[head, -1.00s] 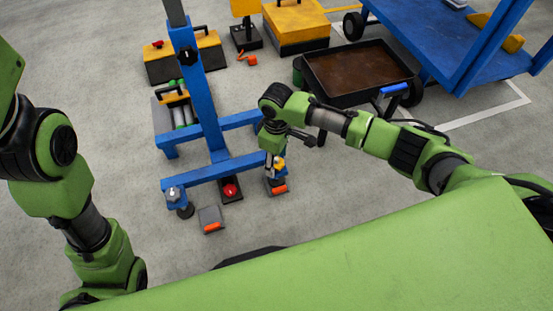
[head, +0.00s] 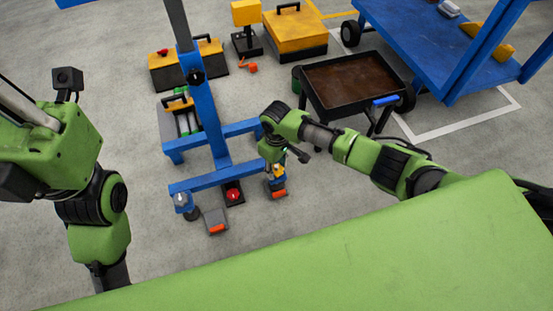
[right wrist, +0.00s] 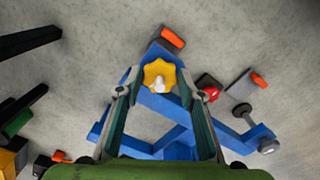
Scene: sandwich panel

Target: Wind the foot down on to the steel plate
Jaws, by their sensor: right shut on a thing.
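A yellow star-shaped knob (right wrist: 158,73) sits at the end of the blue frame's foot beam (right wrist: 165,104). My right gripper (right wrist: 160,77) is shut on this knob, one finger on each side; in the head view my right gripper (head: 275,165) points down over it. A grey steel plate (right wrist: 160,48) with an orange end (head: 279,195) lies on the floor below the knob. The foot under the knob is mostly hidden, so I cannot tell whether it touches the plate. My left gripper is not clearly visible; only my left arm shows.
Another steel plate (head: 214,216) lies on the floor near a second foot (head: 190,212). A red-topped thing (head: 233,194) sits between the plates. A brown-bottomed tray cart (head: 345,80) and a blue cart (head: 425,45) stand behind on the right.

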